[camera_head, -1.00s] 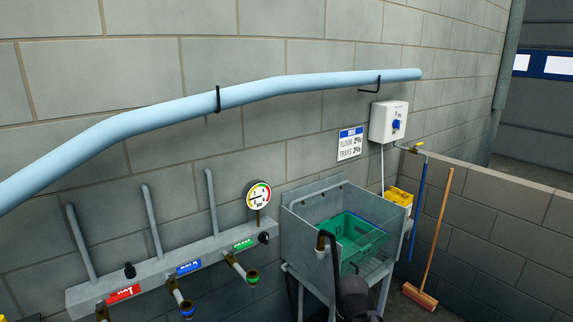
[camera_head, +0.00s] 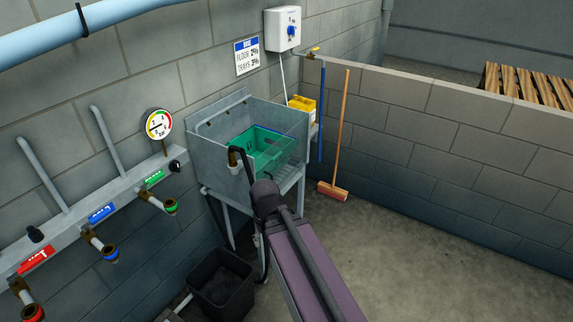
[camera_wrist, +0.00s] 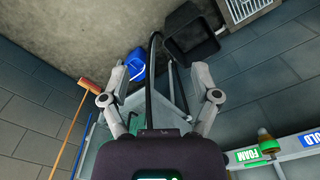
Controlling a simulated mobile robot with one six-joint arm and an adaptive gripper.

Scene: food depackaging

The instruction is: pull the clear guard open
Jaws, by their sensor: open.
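The clear guard is hard to make out. A faint see-through pane (camera_head: 291,152) seems to span the front right of the grey metal sink (camera_head: 219,128), with a green crate (camera_head: 262,140) behind it. My gripper (camera_wrist: 163,97) is open and empty in the wrist view, its two grey fingers spread either side of a black hose and pale frame bars. In the head view my dark wrist and purple arm reach toward the sink's front, and the fingers are hidden there. I cannot tell whether they touch anything.
A hose rail with red, blue and green labels (camera_head: 102,213) runs along the left wall. A black bin (camera_head: 222,283) stands below. A broom (camera_head: 339,140) leans right of the sink. A blue bucket (camera_wrist: 136,64) shows in the wrist view. Floor at right is clear.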

